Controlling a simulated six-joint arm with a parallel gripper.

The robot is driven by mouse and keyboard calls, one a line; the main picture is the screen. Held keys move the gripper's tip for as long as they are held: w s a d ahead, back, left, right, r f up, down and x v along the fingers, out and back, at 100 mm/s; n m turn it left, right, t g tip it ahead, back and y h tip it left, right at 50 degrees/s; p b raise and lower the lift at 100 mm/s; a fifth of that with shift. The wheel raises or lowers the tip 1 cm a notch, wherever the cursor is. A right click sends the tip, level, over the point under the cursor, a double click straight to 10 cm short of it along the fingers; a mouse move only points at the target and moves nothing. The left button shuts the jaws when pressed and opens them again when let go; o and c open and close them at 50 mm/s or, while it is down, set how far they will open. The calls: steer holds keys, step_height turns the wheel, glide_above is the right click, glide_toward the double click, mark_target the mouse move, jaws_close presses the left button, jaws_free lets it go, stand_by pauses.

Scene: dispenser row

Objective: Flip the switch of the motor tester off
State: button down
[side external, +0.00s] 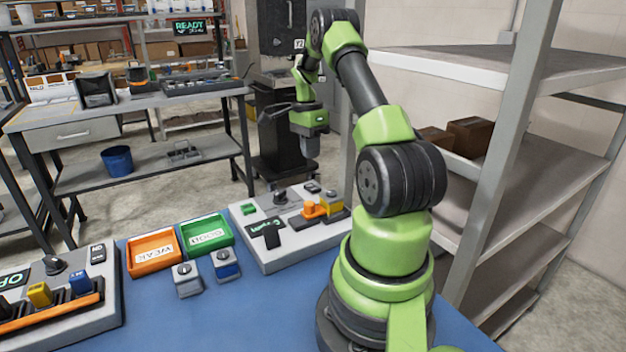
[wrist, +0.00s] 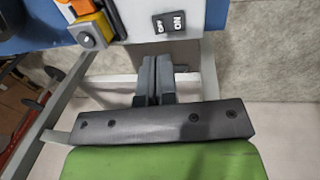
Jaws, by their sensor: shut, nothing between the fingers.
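A grey console (side external: 290,248) on the blue table carries a dark knob (side external: 280,197), a small dark display and an orange and yellow fixture (side external: 316,210); no readable name confirms it as the motor tester. In the wrist view, a black rocker switch (wrist: 169,22) marked OFF and ON sits near the console's edge. Which side is pressed, I cannot tell. My gripper (side external: 310,155) points down above the console's far side. In the wrist view my gripper (wrist: 154,62) is shut and empty, its fingertips apart from the switch in the picture.
An orange tray (side external: 154,269) and a green tray (side external: 207,252) stand left of the console, with two small switch boxes in front. Another console (side external: 85,320) with a switch (side external: 97,253) is at far left. A metal shelf (side external: 490,75) stands right of my arm.

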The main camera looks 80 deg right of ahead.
mark_target(311, 187)
steer(key=f, duration=0.7)
steer(key=shift+s+a+f, duration=0.35)
steer(key=shift+f, duration=0.05)
steer(key=shift+s+a+f, duration=0.15)
steer(key=shift+f, duration=0.2)
steer(key=shift+w+d+r, duration=0.2)
steer(key=shift+w+d, duration=0.4)
steer(key=shift+r, duration=0.15)
step_height(311, 187, up, 14)
steer(key=w+d, duration=0.1)
steer(key=shift+w+d, duration=0.2)
